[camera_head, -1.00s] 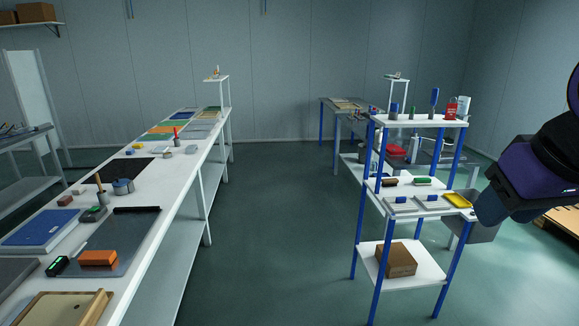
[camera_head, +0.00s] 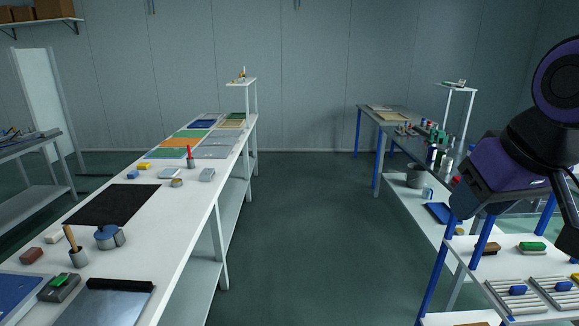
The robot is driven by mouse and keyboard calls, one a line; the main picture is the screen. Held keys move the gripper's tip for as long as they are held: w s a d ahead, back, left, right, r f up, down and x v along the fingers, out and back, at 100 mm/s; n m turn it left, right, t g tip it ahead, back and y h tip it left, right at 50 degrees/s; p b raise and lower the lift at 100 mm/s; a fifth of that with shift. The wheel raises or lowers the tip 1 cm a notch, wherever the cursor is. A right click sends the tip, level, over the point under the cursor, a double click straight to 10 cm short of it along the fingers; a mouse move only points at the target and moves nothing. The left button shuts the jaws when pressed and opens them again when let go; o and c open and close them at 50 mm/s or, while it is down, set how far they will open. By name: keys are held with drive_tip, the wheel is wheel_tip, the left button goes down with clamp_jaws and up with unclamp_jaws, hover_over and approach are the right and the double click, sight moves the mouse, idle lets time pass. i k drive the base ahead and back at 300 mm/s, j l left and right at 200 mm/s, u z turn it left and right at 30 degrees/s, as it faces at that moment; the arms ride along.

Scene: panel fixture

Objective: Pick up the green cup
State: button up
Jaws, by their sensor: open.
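I cannot make out a green cup with certainty. Small green upright items (camera_head: 440,136) stand among bottles and cans on the far right table (camera_head: 393,122), too small to identify. A green-topped brush (camera_head: 532,246) lies on the near right shelf, and a grey block with a green top (camera_head: 60,286) lies on the left table; neither looks like a cup. My black and purple arm fills the right edge and hides part of the right side. My gripper's fingers do not show.
A long white table (camera_head: 180,235) runs along the left with pads, blocks and pots. A blue-legged shelf rack (camera_head: 470,262) stands close at the right, partly under my arm in the picture. The floor aisle (camera_head: 300,220) between them is clear. A grey back wall closes the room.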

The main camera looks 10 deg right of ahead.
sight(440, 159)
drive_tip(key=i+z, duration=0.15)
drive_tip(key=i, duration=0.75)
drive_tip(key=i+j+z, duration=0.15)
drive_tip(key=i, duration=2.6)
drive_tip(key=i+z, duration=0.4)
drive_tip(key=i+j+z, duration=0.1)
drive_tip(key=i+z, duration=0.25)
drive_tip(key=i, duration=0.2)
drive_tip(key=i+j+z, duration=0.25)
drive_tip(key=i+z, duration=0.15)
drive_tip(key=i+j+z, duration=0.2)
drive_tip(key=i+z, duration=0.2)
drive_tip(key=i+j+z, duration=0.4)
drive_tip(key=i+l, duration=0.05)
drive_tip(key=l, duration=0.05)
